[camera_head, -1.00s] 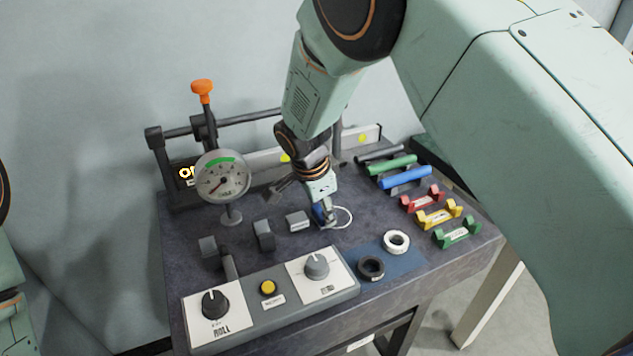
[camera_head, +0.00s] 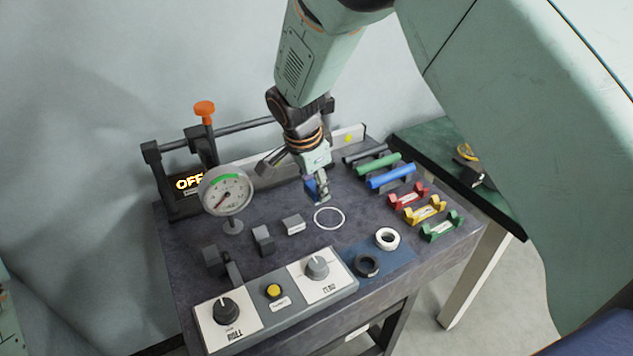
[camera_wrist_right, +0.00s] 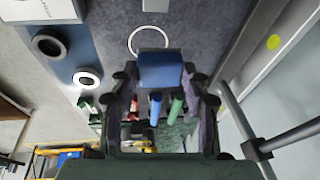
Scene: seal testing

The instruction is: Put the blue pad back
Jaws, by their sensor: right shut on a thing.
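My right gripper (camera_head: 318,192) is shut on the blue pad (camera_head: 311,187) and holds it above the bench, just behind a white ring outline (camera_head: 329,218) on the bench top. In the right wrist view the blue pad (camera_wrist_right: 160,72) sits between the two fingers, and the ring outline (camera_wrist_right: 148,40) shows beyond it. Two grey blocks, one dark (camera_head: 263,238) and one lighter (camera_head: 293,224), stand left of the ring outline. My left gripper does not show in either view.
A pressure gauge (camera_head: 226,190) and a clamp frame with an orange knob (camera_head: 204,110) stand at the back left. A control panel (camera_head: 262,318) lines the front. A white ring (camera_head: 387,239) and black ring (camera_head: 367,264) lie on a blue mat. Coloured rollers (camera_head: 392,176) and holders (camera_head: 424,210) are at right.

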